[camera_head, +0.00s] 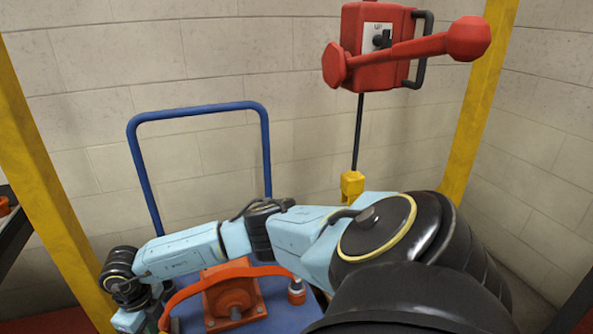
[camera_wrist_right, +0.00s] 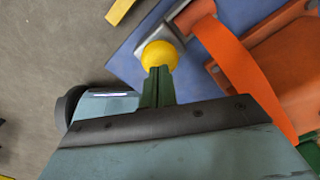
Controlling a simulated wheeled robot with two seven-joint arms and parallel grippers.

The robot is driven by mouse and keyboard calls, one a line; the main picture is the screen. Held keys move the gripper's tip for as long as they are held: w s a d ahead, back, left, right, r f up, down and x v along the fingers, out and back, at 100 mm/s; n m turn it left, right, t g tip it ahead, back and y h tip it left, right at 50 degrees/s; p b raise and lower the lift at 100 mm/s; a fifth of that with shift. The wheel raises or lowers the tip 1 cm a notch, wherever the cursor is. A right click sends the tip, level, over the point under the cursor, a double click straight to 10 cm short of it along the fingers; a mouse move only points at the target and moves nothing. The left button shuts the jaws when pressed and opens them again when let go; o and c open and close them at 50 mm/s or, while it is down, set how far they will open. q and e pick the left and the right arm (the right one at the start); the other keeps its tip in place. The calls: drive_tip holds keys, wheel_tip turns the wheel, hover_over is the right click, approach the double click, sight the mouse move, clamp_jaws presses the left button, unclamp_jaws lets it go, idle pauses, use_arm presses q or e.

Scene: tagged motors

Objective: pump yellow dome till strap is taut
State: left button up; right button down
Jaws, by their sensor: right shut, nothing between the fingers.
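The yellow dome (camera_wrist_right: 159,56) shows in the right wrist view on the end of a grey metal lever part (camera_wrist_right: 158,32). My right gripper (camera_wrist_right: 158,72) is shut and empty, its green fingertips at the dome's near edge; they look to be touching it, but the gap is hard to judge. The orange strap (camera_wrist_right: 240,75) bows in an arc beside the orange motor (camera_wrist_right: 285,55). In the head view the strap (camera_head: 225,273) arches over the motor (camera_head: 233,298), and the dome is not visible. My left gripper is out of view.
The motor sits on a blue cart (camera_head: 283,316) with a tall blue handle (camera_head: 198,110). A red hoist (camera_head: 376,45) hangs above a yellow block (camera_head: 352,185). Yellow posts (camera_head: 40,170) stand either side. A dark table edge (camera_head: 12,230) is at the far left.

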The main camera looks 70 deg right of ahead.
drive_tip(key=shift+f, duration=0.25)
drive_tip(key=shift+f+b, duration=1.1)
drive_tip(key=shift+f, duration=0.4)
drive_tip(key=shift+r, duration=0.2)
wheel_tip(320, 180, up, 3)
drive_tip(key=p, duration=0.3)
drive_tip(key=shift+r+p, duration=0.2)
drive_tip(key=shift+p, duration=0.1)
drive_tip(key=shift+f, duration=0.15)
drive_tip(key=shift+f, duration=0.15)
drive_tip(key=shift+f+b, duration=1.25)
drive_tip(key=shift+f, duration=0.3)
drive_tip(key=shift+r+p, duration=1.6)
drive_tip(key=shift+r, duration=0.1)
